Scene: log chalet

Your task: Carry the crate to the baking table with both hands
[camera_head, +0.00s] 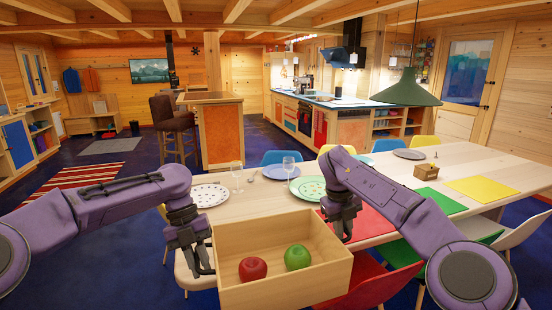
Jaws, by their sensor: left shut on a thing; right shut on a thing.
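A light wooden crate (283,297) is in front of me, low in the middle of the head view. It holds a red apple (253,269) and a green apple (297,257). My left gripper (203,268) is shut on the crate's left side wall. My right gripper (342,232) is shut on the crate's far right part; its fingertips are partly hidden by the wall. The crate looks about level, near the close edge of the long dining table. I cannot tell which table is the baking table.
The dining table (400,185) holds plates (210,195), glasses (237,175) and coloured mats (483,189). Chairs surround it, with a red chair (372,287) right beside the crate. A wooden island (220,130) with a bar stool (172,125) stands further back. Dark floor is open at left.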

